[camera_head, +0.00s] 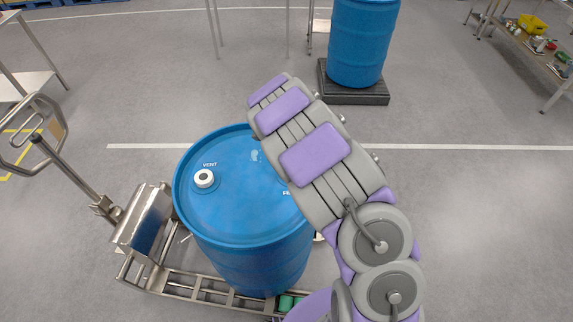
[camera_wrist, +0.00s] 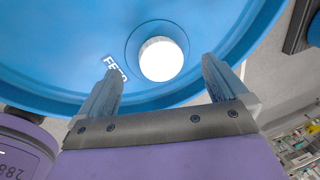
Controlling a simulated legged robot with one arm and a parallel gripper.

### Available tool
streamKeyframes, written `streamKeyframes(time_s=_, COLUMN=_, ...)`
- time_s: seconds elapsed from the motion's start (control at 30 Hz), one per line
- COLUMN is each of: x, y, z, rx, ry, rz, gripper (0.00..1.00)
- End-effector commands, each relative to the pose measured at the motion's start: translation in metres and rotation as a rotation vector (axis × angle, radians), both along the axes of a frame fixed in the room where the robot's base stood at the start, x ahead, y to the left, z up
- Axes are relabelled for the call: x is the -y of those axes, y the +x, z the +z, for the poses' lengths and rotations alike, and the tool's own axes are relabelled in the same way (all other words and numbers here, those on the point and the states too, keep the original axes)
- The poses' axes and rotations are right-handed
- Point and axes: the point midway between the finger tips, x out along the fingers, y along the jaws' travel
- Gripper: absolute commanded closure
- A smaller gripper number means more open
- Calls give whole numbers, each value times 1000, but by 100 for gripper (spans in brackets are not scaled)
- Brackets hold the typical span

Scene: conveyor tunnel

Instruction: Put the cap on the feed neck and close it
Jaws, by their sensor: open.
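A blue drum (camera_head: 255,240) stands upright, and its top fills much of the wrist view (camera_wrist: 60,50). A white round cap (camera_wrist: 160,58) sits at the feed neck in a round recess beside the partly covered FEED lettering. The neck under it is hidden, so I cannot tell how tightly it is seated. My gripper (camera_wrist: 160,68) is open, with one finger on each side of the cap in the picture and gaps between. I see no contact. In the head view my arm covers the feed neck and the gripper.
The white vent fitting (camera_head: 204,178) is on the drum top's left. A metal cart (camera_head: 200,288) with a handle (camera_head: 35,135) is at the drum's left and front. Another blue drum (camera_head: 362,45) stands on a dark pallet (camera_head: 355,92) behind. A bench (camera_head: 540,50) is far right; floor between is clear.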

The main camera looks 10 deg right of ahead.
Motion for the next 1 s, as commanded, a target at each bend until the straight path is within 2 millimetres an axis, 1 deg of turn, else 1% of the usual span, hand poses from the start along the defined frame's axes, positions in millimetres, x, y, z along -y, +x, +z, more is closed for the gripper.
streamKeyframes(time_s=0.03, x=-1, y=-1, z=14, rx=5, ry=-1, rz=0, gripper=0)
streamKeyframes(time_s=0.3, x=-7, y=-9, z=72, rx=10, ry=-2, rz=3, gripper=0)
streamKeyframes(time_s=0.4, x=-9, y=-12, z=90, rx=10, ry=-2, rz=3, gripper=0)
streamKeyframes(time_s=0.5, x=-10, y=-15, z=102, rx=6, ry=-1, rz=2, gripper=0)
streamKeyframes(time_s=0.6, x=-11, y=-16, z=110, rx=7, ry=-2, rz=2, gripper=0)
streamKeyframes(time_s=0.7, x=-11, y=-17, z=115, rx=8, ry=-2, rz=1, gripper=0)
streamKeyframes(time_s=1.0, x=-11, y=-18, z=116, rx=6, ry=-1, rz=1, gripper=0)
